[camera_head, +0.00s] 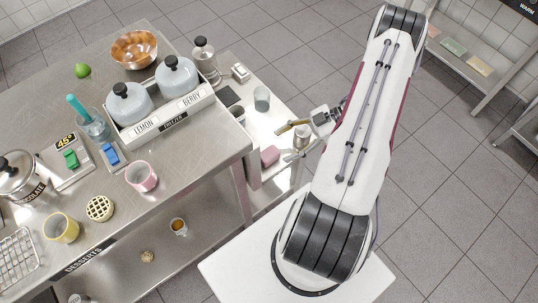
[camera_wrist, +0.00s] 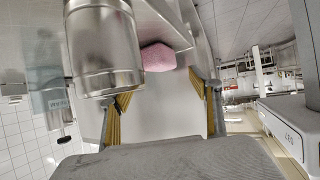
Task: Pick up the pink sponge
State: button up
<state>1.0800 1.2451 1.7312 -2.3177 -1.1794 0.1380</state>
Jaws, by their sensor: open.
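The pink sponge (camera_head: 270,157) lies on the small side table by the counter in the head view. It also shows in the wrist view (camera_wrist: 158,57), ahead of my fingers and roughly between them, beside a metal ledge. My gripper (camera_head: 285,144) is open and empty, to the right of the sponge and apart from it. In the wrist view my gripper (camera_wrist: 160,88) has its two yellowish fingers spread. A shiny metal canister (camera_wrist: 103,50) stands close by the left finger there, partly covering it; I cannot tell whether they touch. It is also in the head view (camera_head: 301,134).
On the side table (camera_head: 262,132) stand a glass (camera_head: 262,98) and a dark flat item (camera_head: 229,96) further back. The counter edge runs close to the left of the sponge. A pink cup (camera_head: 141,177) is on the counter.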

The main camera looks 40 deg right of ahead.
aim_at(270, 152)
jog(key=shift+x, duration=2.6)
jog(key=shift+s, duration=0.1)
jog(key=c, duration=1.2)
